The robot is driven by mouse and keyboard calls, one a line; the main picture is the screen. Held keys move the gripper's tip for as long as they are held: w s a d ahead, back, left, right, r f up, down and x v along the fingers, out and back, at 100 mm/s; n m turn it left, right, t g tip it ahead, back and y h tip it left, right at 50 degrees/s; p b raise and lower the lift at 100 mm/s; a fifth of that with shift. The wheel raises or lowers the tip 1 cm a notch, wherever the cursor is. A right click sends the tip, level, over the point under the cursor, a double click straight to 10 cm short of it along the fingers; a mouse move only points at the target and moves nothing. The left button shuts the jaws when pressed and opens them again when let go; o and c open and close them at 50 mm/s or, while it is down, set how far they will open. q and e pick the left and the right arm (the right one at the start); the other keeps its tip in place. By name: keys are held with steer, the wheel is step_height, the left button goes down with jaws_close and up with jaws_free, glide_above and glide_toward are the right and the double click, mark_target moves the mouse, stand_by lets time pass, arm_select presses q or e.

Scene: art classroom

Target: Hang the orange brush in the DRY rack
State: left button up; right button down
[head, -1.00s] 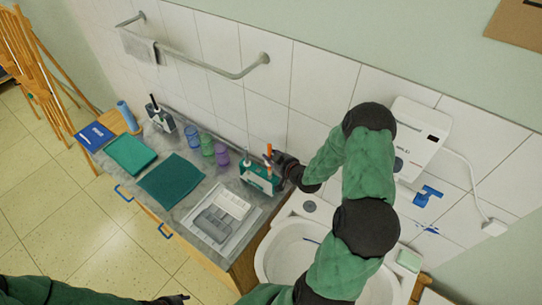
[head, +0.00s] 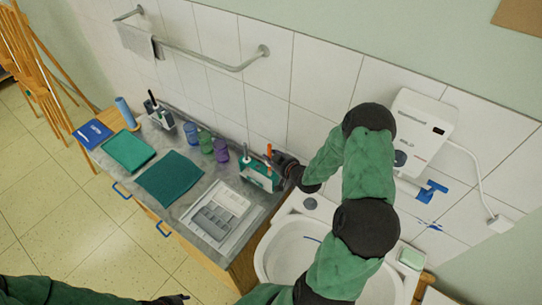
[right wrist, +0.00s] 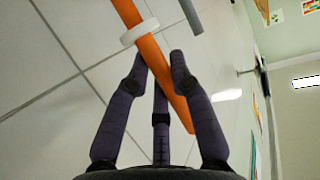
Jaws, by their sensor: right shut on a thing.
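The orange brush (head: 269,149) stands with its handle up at the green rack (head: 258,177) near the counter's right end. My right gripper (head: 277,163) is beside that rack, its fingers around the brush. In the right wrist view, the brush's orange handle (right wrist: 152,55) runs slantwise between the fingers of my right gripper (right wrist: 160,62), with a white ring (right wrist: 140,32) around it. A grey rack (head: 162,118) with dark-handled brushes stands farther left. No DRY label is readable. My left gripper (head: 176,299) shows only partly at the bottom edge; its jaws are unclear.
Blue, green and purple cups (head: 206,142) stand between the racks. Teal cloths, a blue book (head: 93,133) and a grey tray (head: 213,222) lie on the counter. A sink (head: 282,245) is at the right; the tiled wall with a towel rail (head: 210,63) is behind.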

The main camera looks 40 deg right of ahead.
steer(key=shift+f+b, duration=1.2)
steer(key=shift+f, duration=0.3)
steer(key=shift+f+b, duration=1.75)
steer(key=shift+b, duration=0.15)
steer(key=shift+f, duration=0.15)
steer(key=c, duration=1)
jaws_free()
steer(key=shift+o, duration=0.2)
steer(key=o, duration=0.5)
